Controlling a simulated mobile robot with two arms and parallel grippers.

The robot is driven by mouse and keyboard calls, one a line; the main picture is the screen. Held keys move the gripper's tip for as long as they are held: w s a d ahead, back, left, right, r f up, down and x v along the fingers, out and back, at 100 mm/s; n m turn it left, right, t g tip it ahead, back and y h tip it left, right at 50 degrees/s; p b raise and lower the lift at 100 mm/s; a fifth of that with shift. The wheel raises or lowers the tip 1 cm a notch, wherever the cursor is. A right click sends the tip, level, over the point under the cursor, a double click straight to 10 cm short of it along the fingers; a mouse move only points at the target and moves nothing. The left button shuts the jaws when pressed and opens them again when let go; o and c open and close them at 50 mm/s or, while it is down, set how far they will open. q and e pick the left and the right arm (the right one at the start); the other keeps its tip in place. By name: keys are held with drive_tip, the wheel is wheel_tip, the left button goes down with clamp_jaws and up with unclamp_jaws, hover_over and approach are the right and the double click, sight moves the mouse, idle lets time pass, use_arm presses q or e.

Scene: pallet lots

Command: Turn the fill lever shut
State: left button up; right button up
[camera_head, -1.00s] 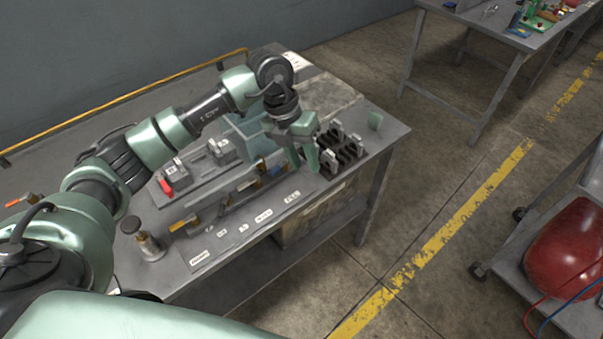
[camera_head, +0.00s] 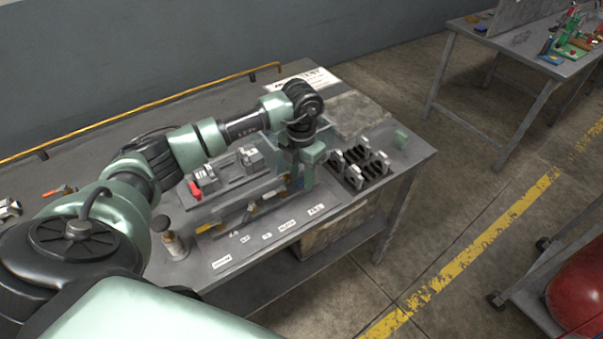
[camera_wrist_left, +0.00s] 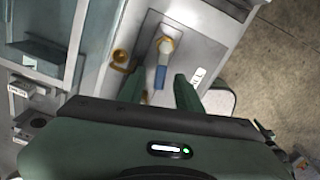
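A small lever with a blue handle and a brass-coloured pivot lies in the left wrist view (camera_wrist_left: 160,77), just ahead of my left gripper. My left gripper (camera_head: 298,185) is over the right end of the lever panel on the workbench (camera_head: 412,160). In the left wrist view its two fingers (camera_wrist_left: 159,92) are apart, with the blue handle between them in the picture. I cannot tell whether either finger touches it. A white label (camera_wrist_left: 197,76) beside the lever is unreadable there. In the head view the gripper partly hides the lever. My right gripper is out of view.
A black slotted rack (camera_head: 360,167) stands close right of the gripper. Left are a red handle (camera_head: 195,190), a yellow-handled lever (camera_head: 207,227) and a knob-topped post (camera_head: 174,243). White labels (camera_head: 316,210) line the front edge.

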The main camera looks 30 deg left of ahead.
use_arm(q)
drive_tip(key=c, duration=0.6)
clamp_jaws()
drive_tip(key=shift+w+a+f+m+b, duration=0.1)
drive_tip(key=shift+a+f+m+b, duration=0.25)
drive_tip(key=shift+m+b, duration=0.7)
drive_tip(key=shift+a+r+m+b, duration=0.2)
drive_tip(key=shift+r+m+b, duration=0.1)
drive_tip(key=shift+m+b, duration=0.15)
drive_tip(key=shift+r, duration=0.1)
drive_tip(key=o, duration=0.6)
unclamp_jaws()
